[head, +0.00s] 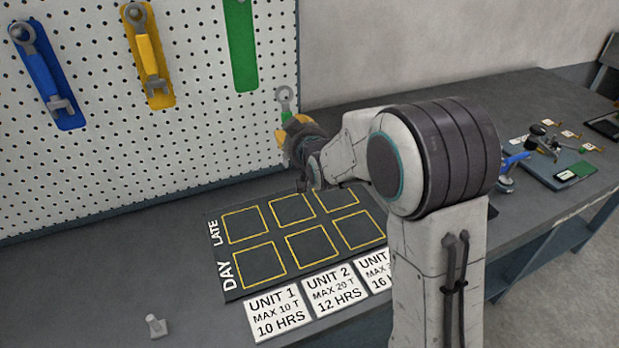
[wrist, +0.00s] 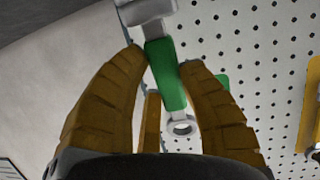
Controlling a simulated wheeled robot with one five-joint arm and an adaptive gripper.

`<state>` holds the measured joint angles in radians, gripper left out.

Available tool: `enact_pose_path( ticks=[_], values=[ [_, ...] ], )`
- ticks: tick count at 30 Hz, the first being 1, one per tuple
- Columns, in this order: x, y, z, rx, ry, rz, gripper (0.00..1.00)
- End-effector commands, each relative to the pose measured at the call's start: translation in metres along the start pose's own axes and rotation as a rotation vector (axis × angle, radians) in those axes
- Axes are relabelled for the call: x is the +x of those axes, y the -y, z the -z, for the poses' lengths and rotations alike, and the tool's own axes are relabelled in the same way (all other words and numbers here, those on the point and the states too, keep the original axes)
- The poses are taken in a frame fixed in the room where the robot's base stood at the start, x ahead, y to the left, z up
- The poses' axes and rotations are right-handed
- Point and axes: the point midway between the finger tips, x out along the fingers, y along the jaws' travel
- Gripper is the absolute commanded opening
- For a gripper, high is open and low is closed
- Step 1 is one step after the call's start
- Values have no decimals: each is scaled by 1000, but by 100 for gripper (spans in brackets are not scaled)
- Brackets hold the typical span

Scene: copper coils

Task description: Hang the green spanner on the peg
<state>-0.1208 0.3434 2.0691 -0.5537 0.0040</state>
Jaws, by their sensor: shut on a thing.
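A blue spanner (head: 42,72) and a yellow spanner (head: 147,55) hang on the pegboard (head: 80,150) at left. A dark board with yellow squares (head: 285,222) and white cards (head: 278,312) lie on the bench below. A small grey part (head: 156,326) lies at front left.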

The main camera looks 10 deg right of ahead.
Motion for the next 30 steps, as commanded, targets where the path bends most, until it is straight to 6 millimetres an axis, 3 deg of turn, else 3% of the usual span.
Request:
enact_pose_path(
  ticks=[9, 15, 21, 30],
  values=[
    [-21, 32, 102, -13, -59, 52, 0],
    [-44, 45, 150, -19, -74, 75, 0],
    [-62, 52, 178, -22, -81, 88, 0],
    [-72, 56, 193, -24, -82, 96, 0]
  ],
)
